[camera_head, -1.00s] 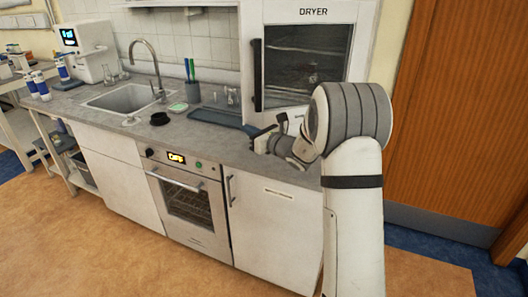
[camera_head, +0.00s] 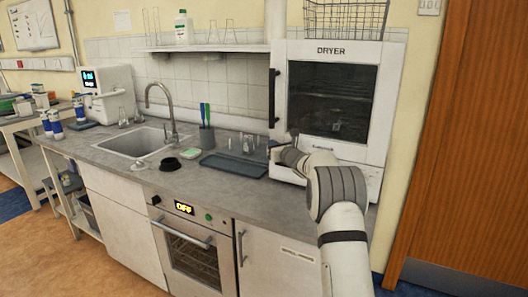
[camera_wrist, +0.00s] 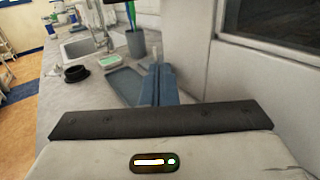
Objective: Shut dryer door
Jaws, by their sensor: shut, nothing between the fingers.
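The white dryer (camera_head: 335,50) stands at the right end of the counter. Its door has a dark window (camera_head: 333,100) and a black vertical handle (camera_head: 273,97) on the left side. The door looks closed or nearly closed; I cannot tell whether it is fully flush. My gripper (camera_head: 280,145) is in front of the dryer's lower left, below the handle and apart from it. In the wrist view its blue fingers (camera_wrist: 157,85) are together and empty, beside a white panel with part of a dark window (camera_wrist: 275,20).
A grey tray (camera_head: 235,165), a sink (camera_head: 133,142) with a tap, and a cup with pens (camera_head: 206,138) are on the counter left of my gripper. A wire basket (camera_head: 345,18) sits on the dryer. A wooden door (camera_head: 440,150) is at the right.

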